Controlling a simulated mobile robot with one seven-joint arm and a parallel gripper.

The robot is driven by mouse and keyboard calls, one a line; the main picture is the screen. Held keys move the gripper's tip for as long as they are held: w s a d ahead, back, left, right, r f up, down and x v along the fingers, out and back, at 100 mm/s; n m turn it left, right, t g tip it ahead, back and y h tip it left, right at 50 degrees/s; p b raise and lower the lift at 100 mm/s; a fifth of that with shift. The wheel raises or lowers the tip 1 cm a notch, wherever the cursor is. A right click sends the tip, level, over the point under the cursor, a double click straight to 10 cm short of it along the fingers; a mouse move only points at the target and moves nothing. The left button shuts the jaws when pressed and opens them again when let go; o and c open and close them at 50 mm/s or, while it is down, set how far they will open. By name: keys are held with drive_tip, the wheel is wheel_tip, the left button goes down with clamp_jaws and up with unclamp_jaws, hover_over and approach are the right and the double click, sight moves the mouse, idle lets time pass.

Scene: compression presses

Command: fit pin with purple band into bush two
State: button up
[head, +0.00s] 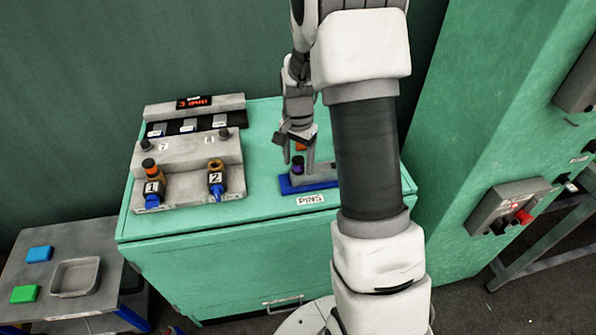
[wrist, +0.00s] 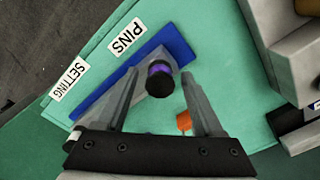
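The pin with the purple band (head: 298,163) has a dark top and stands upright in the pin holder, on a blue plate (head: 290,187) labelled PINS. It also shows in the wrist view (wrist: 159,80), between my fingertips. My gripper (head: 298,167) points down over the holder, with one finger on either side of this pin. In the wrist view my gripper (wrist: 160,76) is open, and the fingers look apart from the pin. Bush two (head: 216,174), marked 2, is an orange-brown ring on a dark block, left of the holder. Its top looks empty.
Bush one (head: 153,188) stands left of bush two and has an orange-banded pin (head: 149,165) in it. Another orange piece (wrist: 184,121) is near my right finger in the wrist view. A grey console (head: 195,105) with a red display stands behind the bushes.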

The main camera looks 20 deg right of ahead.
sight(298, 159)
clamp_jaws()
drive_tip(key=shift+r+p, duration=1.7)
drive_tip(key=shift+r, duration=0.7)
drive_tip(key=shift+r+p, duration=1.45)
drive_tip(key=shift+r, duration=0.5)
drive_tip(key=shift+w+a, duration=0.1)
